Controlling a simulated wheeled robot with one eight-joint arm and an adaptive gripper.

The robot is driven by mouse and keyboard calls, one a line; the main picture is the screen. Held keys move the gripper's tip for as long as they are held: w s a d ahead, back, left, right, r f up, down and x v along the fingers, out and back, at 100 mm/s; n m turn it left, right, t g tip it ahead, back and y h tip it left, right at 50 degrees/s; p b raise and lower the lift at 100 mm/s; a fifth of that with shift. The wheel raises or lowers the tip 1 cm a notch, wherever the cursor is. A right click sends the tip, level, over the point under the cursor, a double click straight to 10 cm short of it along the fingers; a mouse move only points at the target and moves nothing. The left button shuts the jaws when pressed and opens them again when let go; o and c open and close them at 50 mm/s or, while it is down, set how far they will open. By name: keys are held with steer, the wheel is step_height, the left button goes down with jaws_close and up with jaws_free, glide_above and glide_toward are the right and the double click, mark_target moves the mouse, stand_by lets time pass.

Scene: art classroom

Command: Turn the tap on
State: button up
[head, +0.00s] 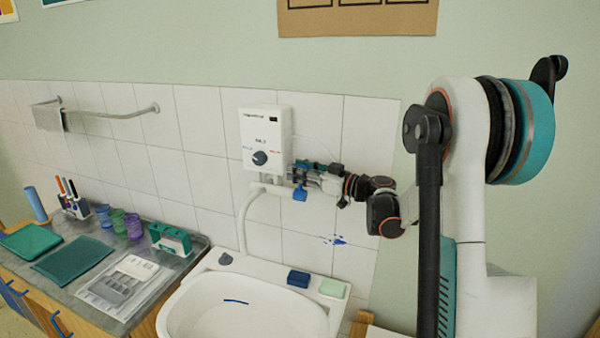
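A white water heater box (266,135) with a dark round knob (260,158) is mounted on the tiled wall. Below it a white pipe (243,212) curves down toward the white sink (240,308). A small blue piece (300,193), which looks like the tap handle, shows at the right end of the pipe fitting. My gripper (300,174) reaches in from the right, level with the bottom of the heater. Its fingertips are at or just above the blue piece. I cannot tell whether they touch it, or how far apart the fingers are.
A dark blue block (298,279) and a pale green bar (332,288) lie on the sink's back ledge. The counter to the left holds purple and green cups (117,221), a teal holder (170,239) and trays. A towel rail (110,115) is on the wall.

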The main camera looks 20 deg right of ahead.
steer(key=shift+c, duration=0.3)
jaws_close()
steer(key=shift+s+a+f+n+b, duration=0.2)
steer(key=shift+s+a+n+b, duration=0.2)
steer(key=shift+n+b, duration=0.35)
steer(key=shift+s+a+n+t+y+b, duration=0.2)
steer(key=shift+s+a+n+b, duration=0.1)
steer(key=shift+n, duration=0.35)
steer(key=shift+s+a+n+t+y+b, duration=0.1)
steer(key=shift+s+a+n+y+b, duration=0.15)
steer(key=shift+n, duration=0.35)
steer(key=shift+o, duration=0.3)
jaws_free()
